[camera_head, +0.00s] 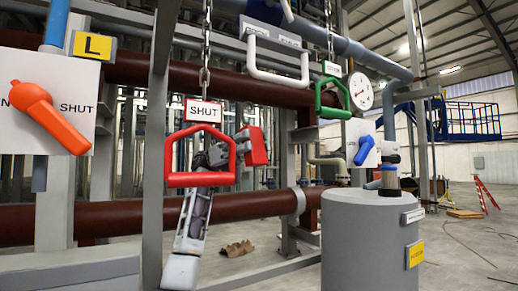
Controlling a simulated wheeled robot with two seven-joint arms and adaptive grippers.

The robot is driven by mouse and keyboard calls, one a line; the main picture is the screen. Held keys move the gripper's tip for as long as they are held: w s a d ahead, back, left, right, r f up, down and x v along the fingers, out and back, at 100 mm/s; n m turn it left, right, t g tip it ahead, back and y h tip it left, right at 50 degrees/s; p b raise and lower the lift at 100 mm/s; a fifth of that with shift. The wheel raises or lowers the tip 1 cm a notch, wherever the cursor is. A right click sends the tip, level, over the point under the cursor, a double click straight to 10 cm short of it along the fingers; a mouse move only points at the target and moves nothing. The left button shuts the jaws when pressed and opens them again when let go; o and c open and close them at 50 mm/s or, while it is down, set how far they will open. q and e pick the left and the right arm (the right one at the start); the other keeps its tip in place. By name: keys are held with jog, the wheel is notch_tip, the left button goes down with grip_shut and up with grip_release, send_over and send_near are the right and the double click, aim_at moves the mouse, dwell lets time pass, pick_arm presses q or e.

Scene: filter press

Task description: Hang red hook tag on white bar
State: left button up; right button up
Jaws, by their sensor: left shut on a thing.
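The red hook tag (201,180) is a red loop-shaped frame below a white "SHUT" plate (203,111), with a chain running up from the plate. My right gripper is not in view.
A green hook tag (332,113) hangs on another chain right of the white bar. An orange lever (48,117) is at left, a blue lever (364,150) at right. A grey post (156,150) stands just left of the red tag. A grey cylinder (362,245) stands at lower right.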

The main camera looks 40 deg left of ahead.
aim_at(255, 138)
pick_arm(q)
jog(key=shift+d+r, duration=0.1)
jog(key=shift+d, duration=0.1)
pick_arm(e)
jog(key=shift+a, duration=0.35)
pick_arm(q)
jog(key=shift+s+d, duration=0.1)
jog(key=shift+s+d+r, duration=0.25)
jog(key=shift+d+r, duration=0.05)
jog(key=shift+d, duration=0.3)
jog(key=shift+s+d+r, duration=0.2)
jog(key=shift+d+r, duration=0.1)
jog(key=shift+d, duration=0.25)
jog(key=shift+s+d+r, duration=0.2)
jog(key=shift+d, duration=0.2)
jog(key=shift+s+d+r, duration=0.15)
jog(key=shift+d+r, duration=0.05)
jog(key=shift+d, duration=0.15)
jog(key=s+d+b, duration=0.1)
jog(key=s+d, duration=0.3)
jog(key=d, duration=0.6)
jog(key=shift+s+d+r, duration=0.15)
jog(key=shift+d, duration=0.05)
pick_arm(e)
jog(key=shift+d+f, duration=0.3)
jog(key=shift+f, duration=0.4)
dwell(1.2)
